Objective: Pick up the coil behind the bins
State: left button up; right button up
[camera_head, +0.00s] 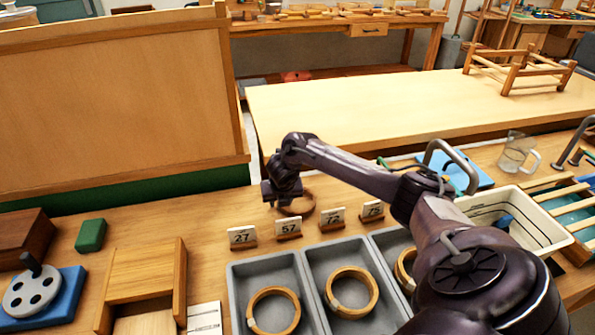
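A tan ring-shaped coil (309,206) is on the wooden bench behind the grey bins and the number cards. Three grey bins (308,292) stand side by side in front, with a similar coil in the left bin (273,330), the middle bin (372,291) and the right bin (402,268). My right gripper (282,206) points down at the left part of the coil behind the bins and covers some of it. Whether its fingers are open or shut on the coil is too small and dark to tell. My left gripper is out of view.
Number cards 27 (242,236), 57 (288,227), 72 (332,217) and 75 (373,209) stand behind the bins. A green block (91,235) and wooden tray (145,275) are left. A white bin (535,232) and glass jug (515,155) are right.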

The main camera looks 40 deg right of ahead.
grip_shut()
jog(key=shift+r, duration=0.1)
notch_tip(320, 180, up, 20)
jog(key=p, duration=0.5)
jog(key=shift+p, duration=0.4)
